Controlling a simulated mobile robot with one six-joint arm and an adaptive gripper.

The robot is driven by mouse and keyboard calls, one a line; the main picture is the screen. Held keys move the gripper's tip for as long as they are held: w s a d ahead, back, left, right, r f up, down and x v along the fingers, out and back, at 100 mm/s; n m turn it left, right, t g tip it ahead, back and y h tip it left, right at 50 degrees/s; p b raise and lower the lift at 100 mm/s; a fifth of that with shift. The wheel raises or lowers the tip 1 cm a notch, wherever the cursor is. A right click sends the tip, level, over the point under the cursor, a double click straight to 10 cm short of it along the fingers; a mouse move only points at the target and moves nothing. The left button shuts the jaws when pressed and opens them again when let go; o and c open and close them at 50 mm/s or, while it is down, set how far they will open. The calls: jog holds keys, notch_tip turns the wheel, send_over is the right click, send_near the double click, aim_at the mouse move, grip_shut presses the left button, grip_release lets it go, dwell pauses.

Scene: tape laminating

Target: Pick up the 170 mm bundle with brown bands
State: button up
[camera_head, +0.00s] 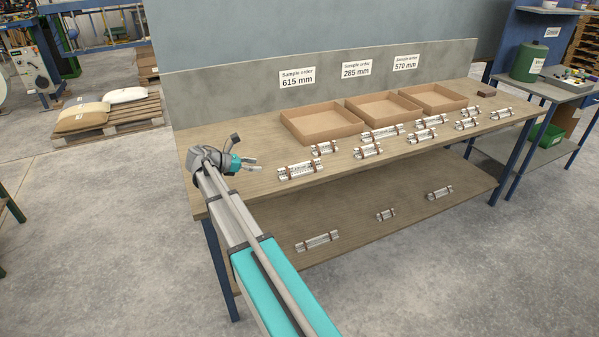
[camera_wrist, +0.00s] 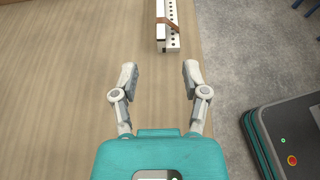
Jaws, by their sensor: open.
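Several short white bundles with dark or brownish bands lie on the table top; their lengths are too small to read in the head view. The nearest bundle (camera_head: 300,171) lies near the front edge, just right of my gripper (camera_head: 250,164). In the wrist view, the end of a white, holed bundle (camera_wrist: 172,38) with a brown band shows ahead of my open, empty gripper (camera_wrist: 159,75). It lies slightly right of the middle between the fingers, apart from them. Its far end is cut off by the picture's top edge.
Three open cardboard boxes stand at the back of the table; the left box (camera_head: 322,123) sits under the 615 mm sign (camera_head: 297,77). More bundles (camera_head: 317,240) lie on the lower shelf (camera_head: 350,252). The table top (camera_head: 232,186) is bare around my gripper.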

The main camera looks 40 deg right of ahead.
jog(key=shift+d, duration=0.15)
jog(key=b, duration=0.3)
send_near(290, 168)
jog(key=x, duration=0.4)
jog(key=shift+w+d+f, duration=0.1)
jog(key=shift+w+f, duration=0.15)
jog(key=shift+f, duration=0.05)
jog(key=shift+s+d, duration=0.1)
jog(key=shift+d, duration=0.35)
jog(key=shift+f, duration=0.15)
jog(key=shift+b+x, duration=1.2)
jog(key=shift+x, duration=1.35)
grip_shut()
